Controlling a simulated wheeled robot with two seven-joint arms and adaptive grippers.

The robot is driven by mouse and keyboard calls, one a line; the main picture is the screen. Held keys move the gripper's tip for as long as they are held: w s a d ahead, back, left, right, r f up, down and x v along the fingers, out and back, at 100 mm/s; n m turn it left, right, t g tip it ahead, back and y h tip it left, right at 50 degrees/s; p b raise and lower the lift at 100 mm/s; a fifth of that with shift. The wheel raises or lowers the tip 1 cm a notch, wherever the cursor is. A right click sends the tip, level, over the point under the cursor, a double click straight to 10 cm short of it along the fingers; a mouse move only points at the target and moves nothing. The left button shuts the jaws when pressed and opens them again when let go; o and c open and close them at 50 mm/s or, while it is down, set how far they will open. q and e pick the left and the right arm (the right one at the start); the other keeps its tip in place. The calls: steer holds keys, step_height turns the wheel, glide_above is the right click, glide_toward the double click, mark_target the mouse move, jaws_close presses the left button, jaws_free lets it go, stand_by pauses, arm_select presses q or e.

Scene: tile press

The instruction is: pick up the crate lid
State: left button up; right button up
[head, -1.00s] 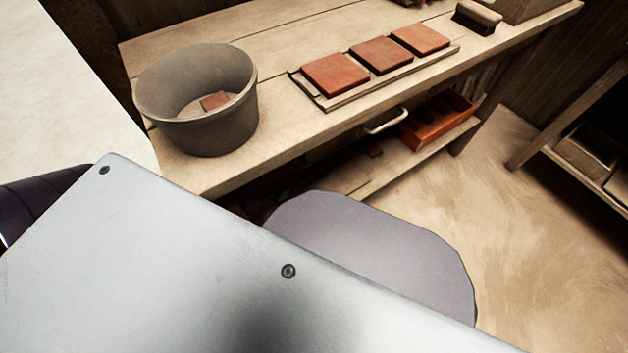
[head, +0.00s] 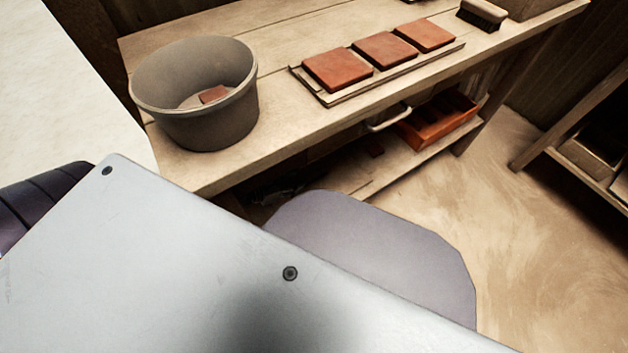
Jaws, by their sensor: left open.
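I cannot make out a crate lid for certain in the head view. A wooden crate or box (head: 528,8) stands at the bench's far right end, cut off by the top edge, so its top is out of sight. A dark ribbed part of my left gripper (head: 42,206) shows at the left edge, beside the pale surface. Its fingertips are hidden or out of frame, and I see nothing held in it. My right gripper is not in view. My own grey body panels cover the lower part of the picture.
A grey bucket (head: 195,125) with a reddish piece inside stands on the wooden bench (head: 290,128). Several red tiles (head: 385,50) lie on a board; a brush (head: 482,14) is beyond. An orange tray (head: 440,122) sits on the lower shelf. The floor (head: 500,220) at right is clear.

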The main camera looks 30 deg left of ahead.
mark_target(313, 175)
arm_select(q)
steer(key=shift+x, duration=1.1)
steer(key=shift+w, duration=0.1)
steer(key=shift+b+x, duration=0.5)
steer(key=shift+x, duration=0.25)
steer(key=shift+w+d, duration=0.3)
steer(key=shift+w, duration=0.45)
steer(key=shift+b+x, duration=0.45)
steer(key=shift+x, duration=0.45)
steer(key=shift+w, duration=0.1)
steer(key=shift+c, duration=0.4)
